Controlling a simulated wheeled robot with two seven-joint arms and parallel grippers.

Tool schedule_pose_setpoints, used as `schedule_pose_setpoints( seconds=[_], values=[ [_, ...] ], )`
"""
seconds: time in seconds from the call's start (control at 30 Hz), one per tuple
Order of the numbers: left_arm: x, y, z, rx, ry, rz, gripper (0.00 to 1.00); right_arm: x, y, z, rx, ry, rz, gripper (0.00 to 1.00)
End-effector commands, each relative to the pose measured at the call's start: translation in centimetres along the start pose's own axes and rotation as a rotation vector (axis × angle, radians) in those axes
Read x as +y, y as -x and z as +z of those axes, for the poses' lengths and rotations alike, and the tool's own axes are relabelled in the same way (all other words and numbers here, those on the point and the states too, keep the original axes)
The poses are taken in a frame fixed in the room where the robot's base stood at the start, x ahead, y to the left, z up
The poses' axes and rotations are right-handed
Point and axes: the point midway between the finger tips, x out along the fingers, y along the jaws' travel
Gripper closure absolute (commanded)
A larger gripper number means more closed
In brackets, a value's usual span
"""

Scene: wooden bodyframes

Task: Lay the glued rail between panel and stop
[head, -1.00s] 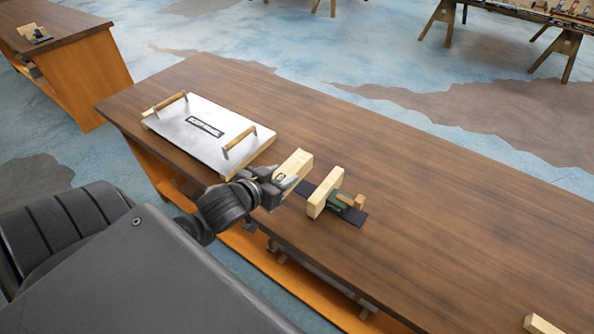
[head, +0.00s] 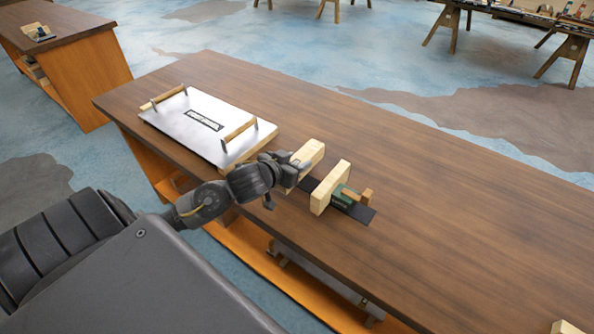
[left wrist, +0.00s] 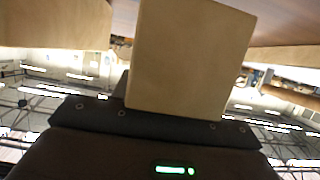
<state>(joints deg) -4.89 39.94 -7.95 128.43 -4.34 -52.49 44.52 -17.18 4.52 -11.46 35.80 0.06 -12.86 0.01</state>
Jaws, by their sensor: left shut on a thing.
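The rail, a pale wooden bar (head: 307,158), is gripped by my left gripper (head: 290,170). It also fills the middle of the left wrist view (left wrist: 190,55). The panel (head: 205,128) is a pale metal-topped board with two wooden handles, lying on the bench to the left of the rail. The stop (head: 331,187) is an upright wooden block with a green part behind it on a black strip, to the right of the rail. The rail is between the two, with visible gaps. Whether it touches the bench is unclear. No glue can be made out. My right gripper is out of view.
The brown bench top (head: 440,210) is clear to the right of the stop. A small wooden piece (head: 566,327) shows at the lower right edge. Another bench (head: 70,60) stands at the upper left, and trestles (head: 565,52) at the upper right.

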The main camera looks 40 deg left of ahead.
Motion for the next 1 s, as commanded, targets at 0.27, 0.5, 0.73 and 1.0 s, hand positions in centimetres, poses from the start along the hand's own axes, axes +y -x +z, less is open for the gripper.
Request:
schedule_pose_setpoints(
  seconds=[0.27,0.5,0.73,1.0],
  values=[
    [-0.1,-1.6,2.7,-0.002,0.003,0.0,0.89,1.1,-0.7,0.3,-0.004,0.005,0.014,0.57],
    [-0.2,-1.8,3.1,0.003,0.0,0.001,0.89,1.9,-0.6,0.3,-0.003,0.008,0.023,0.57],
    [-0.2,-1.9,3.5,0.0,0.001,0.0,0.53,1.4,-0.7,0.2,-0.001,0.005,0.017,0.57],
    [-0.2,-1.9,3.4,0.0,0.0,0.0,0.35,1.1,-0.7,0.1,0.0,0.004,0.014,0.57]
  ],
)
